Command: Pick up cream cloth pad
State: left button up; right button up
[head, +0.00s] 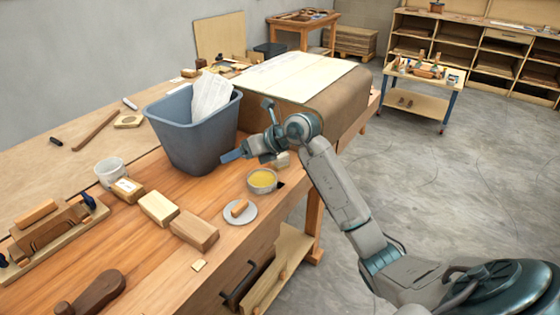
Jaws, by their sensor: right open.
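My right gripper (250,132) is open, with its blue-grey fingers spread wide beside the right side of the grey bin. It appears empty. A small cream piece (282,160), which may be the cream cloth pad, lies on the bench just below and right of the gripper's wrist, partly hidden by my arm. A small flat cream square (199,265) lies near the front edge of the bench, well away from the gripper. I cannot tell for sure which one is the cloth pad. My left gripper is not in view.
A grey-blue bin (190,140) holding white crumpled material stands left of the gripper. A tin of yellow contents (262,180) and a small plate (240,213) with a wooden piece are nearby. Wooden blocks (194,231) sit left. A large covered form (340,108) stands behind.

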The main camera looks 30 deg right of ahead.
jog(key=d+m+g+h, duration=0.1)
jog(key=d+g+h, duration=0.1)
jog(key=d+h, duration=0.45)
jog(key=m+g, duration=0.1)
jog(key=g, duration=0.1)
send_near(281, 155)
jog(key=a, duration=0.1)
jog(key=shift+m+h, duration=0.3)
jog(key=shift+h, duration=0.15)
jog(key=x, duration=0.4)
jog(key=shift+d+f, duration=0.1)
jog(key=shift+f, duration=0.2)
jog(key=shift+w+f, duration=0.25)
jog(key=shift+f, duration=0.25)
jog(key=shift+w+f, duration=0.15)
jog(key=shift+f, duration=0.2)
jog(key=p+x, duration=0.1)
jog(key=x, duration=0.3)
jog(key=shift+w+f+p, duration=0.1)
jog(key=shift+f+p, duration=0.1)
jog(key=shift+p, duration=0.15)
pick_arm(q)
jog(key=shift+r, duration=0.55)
pick_arm(e)
jog(key=shift+c, duration=0.4)
